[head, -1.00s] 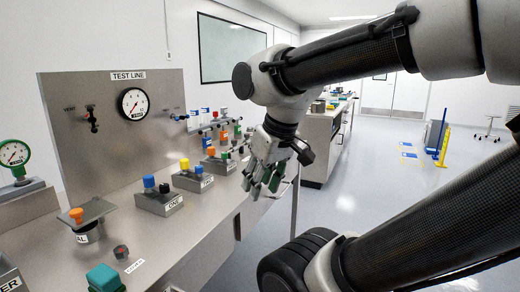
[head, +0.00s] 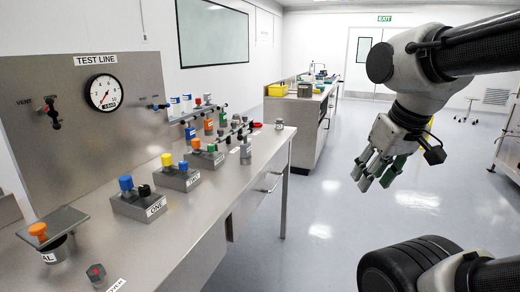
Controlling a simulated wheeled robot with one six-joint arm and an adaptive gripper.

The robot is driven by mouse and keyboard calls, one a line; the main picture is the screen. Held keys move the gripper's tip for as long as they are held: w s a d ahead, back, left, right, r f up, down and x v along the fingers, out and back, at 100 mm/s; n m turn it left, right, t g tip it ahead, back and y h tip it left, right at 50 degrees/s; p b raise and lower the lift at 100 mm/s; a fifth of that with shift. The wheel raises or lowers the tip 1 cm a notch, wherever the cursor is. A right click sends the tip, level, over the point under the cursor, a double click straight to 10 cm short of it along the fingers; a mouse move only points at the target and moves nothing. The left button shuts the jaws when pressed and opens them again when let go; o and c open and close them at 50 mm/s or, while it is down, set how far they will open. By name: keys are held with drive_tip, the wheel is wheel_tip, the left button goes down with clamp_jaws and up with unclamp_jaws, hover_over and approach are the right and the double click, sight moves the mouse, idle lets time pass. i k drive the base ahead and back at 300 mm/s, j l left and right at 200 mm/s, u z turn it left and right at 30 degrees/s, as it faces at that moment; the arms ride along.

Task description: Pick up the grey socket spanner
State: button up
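I cannot single out the grey socket spanner with certainty. A small upright grey piece (head: 245,152) stands on the steel bench (head: 215,215) beyond the block marked TWO, and another small grey piece (head: 279,124) stands near the bench's far right corner. Both are too small to identify. My gripper (head: 374,182) hangs over the open floor in the picture, right of the bench. Its fingers point down and are apart, with nothing seen between them.
The TEST LINE panel (head: 95,130) with a gauge (head: 104,92) stands along the bench's back. Blocks with coloured caps, marked ONE (head: 140,206) and TWO (head: 178,178), stand in front of it. A second bench (head: 310,125) stands beyond. The floor (head: 320,240) between is clear.

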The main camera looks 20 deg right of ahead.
sight(245, 158)
drive_tip(key=u, duration=0.5)
drive_tip(key=i+l+u, duration=0.2)
drive_tip(key=l+u, duration=0.2)
drive_tip(key=i+l+u, duration=0.15)
drive_tip(key=l+u, duration=0.3)
drive_tip(key=i+l, duration=0.1)
drive_tip(key=l, duration=0.3)
drive_tip(key=i+l+u, duration=0.1)
drive_tip(key=l, duration=0.3)
drive_tip(key=i+l, duration=0.1)
drive_tip(key=l, duration=0.3)
drive_tip(key=j+u, duration=0.05)
